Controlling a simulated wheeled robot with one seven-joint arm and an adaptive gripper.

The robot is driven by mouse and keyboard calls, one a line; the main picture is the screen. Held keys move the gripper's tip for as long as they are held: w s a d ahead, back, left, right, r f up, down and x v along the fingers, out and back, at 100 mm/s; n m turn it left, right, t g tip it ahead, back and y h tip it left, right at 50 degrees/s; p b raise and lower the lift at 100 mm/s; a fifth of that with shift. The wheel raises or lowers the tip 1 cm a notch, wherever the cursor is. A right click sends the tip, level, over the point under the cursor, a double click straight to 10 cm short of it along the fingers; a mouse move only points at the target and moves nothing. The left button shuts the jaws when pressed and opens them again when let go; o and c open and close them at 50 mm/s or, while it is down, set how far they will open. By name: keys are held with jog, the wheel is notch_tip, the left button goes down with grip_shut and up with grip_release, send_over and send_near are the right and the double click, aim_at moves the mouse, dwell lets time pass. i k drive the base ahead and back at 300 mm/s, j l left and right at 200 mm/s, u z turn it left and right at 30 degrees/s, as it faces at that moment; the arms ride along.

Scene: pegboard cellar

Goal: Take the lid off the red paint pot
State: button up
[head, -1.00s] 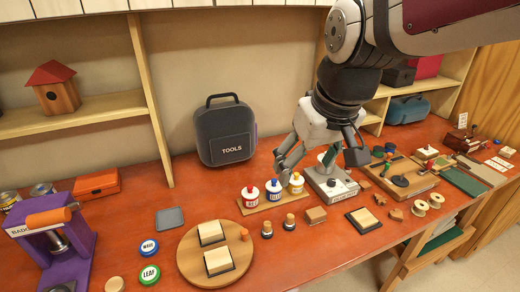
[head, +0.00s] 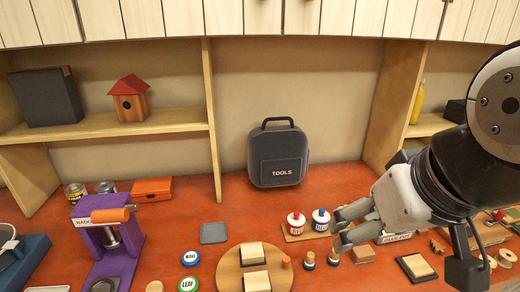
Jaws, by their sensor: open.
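The red paint pot (head: 296,224) stands on a small wooden board on the bench, with its white lid and small red knob on top. The blue paint pot (head: 320,219) stands just to its right, also lidded. A third pot is hidden behind my gripper. My gripper (head: 338,228) is open, at the right of the blue pot, with its fingers pointing left. It is apart from the red pot, with the blue pot between them.
A dark tool case (head: 278,155) stands behind the pots. A round wooden board (head: 230,275) with stamp blocks lies in front. Small wooden-topped stampers (head: 309,259) stand just before the pots. A purple badge press (head: 108,245) is at left. A grey square pad (head: 213,233) lies left of the pots.

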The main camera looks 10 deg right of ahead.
aim_at(296, 219)
jog(key=i+l+z, duration=0.4)
jog(key=i+l, duration=0.4)
